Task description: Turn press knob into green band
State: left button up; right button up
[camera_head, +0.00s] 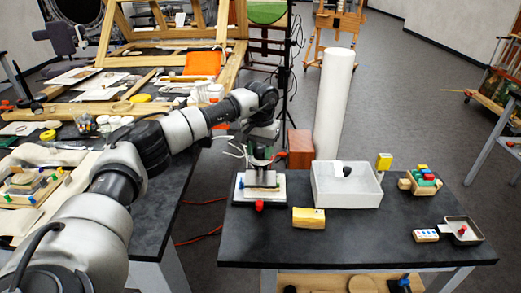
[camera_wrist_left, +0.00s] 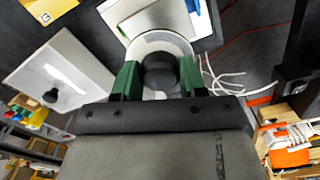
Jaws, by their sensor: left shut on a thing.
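The press (camera_head: 258,190) stands on the left part of the dark table, with a white base and a red knob-like part (camera_head: 259,206) at its front. In the left wrist view, a round black knob (camera_wrist_left: 160,72) sits in the middle of a pale round dial (camera_wrist_left: 158,42). The gripper hides part of the dial. I cannot make out a green band or a pointer. My right gripper is not in view.
A white open bin (camera_head: 346,203) with a black-handled thing stands right of the press. A yellow block (camera_head: 308,217) lies in front. Colored blocks (camera_head: 422,181) and a metal tray (camera_head: 461,226) are at right. White cables (camera_wrist_left: 222,80) lie near the dial. A tall white cylinder (camera_head: 334,105) stands behind.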

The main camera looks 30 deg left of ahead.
aim_at(260, 150)
pick_arm(q)
jog(key=shift+r, duration=0.15)
jog(key=o, duration=0.9)
jog(key=shift+o, duration=0.2)
notch_tip(260, 150, up, 11)
jog(key=b, duration=0.1)
jog(key=shift+f, duration=0.25)
